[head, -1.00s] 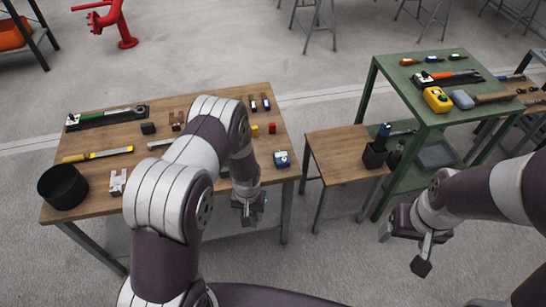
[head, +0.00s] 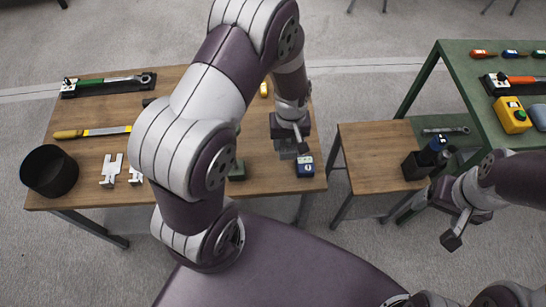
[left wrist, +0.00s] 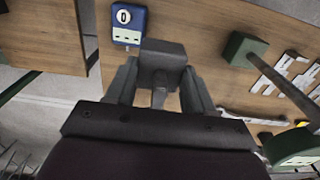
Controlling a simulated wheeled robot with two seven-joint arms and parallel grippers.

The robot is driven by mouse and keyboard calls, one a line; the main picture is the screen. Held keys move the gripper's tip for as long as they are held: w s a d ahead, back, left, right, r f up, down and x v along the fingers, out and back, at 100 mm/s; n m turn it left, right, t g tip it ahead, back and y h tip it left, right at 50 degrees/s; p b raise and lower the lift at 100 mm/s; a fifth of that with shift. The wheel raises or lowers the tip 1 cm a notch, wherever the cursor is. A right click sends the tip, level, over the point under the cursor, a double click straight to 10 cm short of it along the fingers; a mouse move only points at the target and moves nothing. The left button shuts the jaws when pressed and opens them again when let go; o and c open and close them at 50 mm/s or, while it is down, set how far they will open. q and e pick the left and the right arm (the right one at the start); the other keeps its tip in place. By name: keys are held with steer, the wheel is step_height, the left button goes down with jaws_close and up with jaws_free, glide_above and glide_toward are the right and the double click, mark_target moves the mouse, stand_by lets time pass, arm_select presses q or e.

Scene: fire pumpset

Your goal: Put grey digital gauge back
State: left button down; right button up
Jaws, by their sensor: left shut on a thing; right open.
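My left gripper (head: 290,138) is over the front right part of the wooden table. It is shut on the grey digital gauge (head: 287,149), a dark grey block with a short stem. In the left wrist view the grey gauge (left wrist: 165,54) sits between the two fingers, its stem toward the palm; its display face is not visible. A blue gauge (head: 306,166) with a white face stands just beside it; it also shows in the left wrist view (left wrist: 128,22). I cannot tell whether the grey gauge touches the table. My right gripper (head: 457,229) is open and empty at the right.
A green block (head: 237,170) is left of the gripper. A black bowl (head: 49,171), a yellow-handled tool (head: 92,132) and white brackets (head: 111,169) lie further left. A smaller wooden table (head: 376,150) and a green bench (head: 466,88) stand to the right. My left arm hides the table's middle.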

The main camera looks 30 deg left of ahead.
arm_select(q)
steer(key=s+a+f, duration=0.3)
steer(key=shift+s+a, duration=0.1)
steer(key=shift+s, duration=0.1)
steer(key=shift+s+f, duration=0.15)
steer(key=shift+f, duration=0.1)
step_height(320, 180, down, 4)
steer(key=shift+r, duration=0.2)
steer(key=shift+b, duration=0.3)
steer(key=shift+f, duration=0.2)
steer(key=shift+c, duration=2.1)
jaws_free()
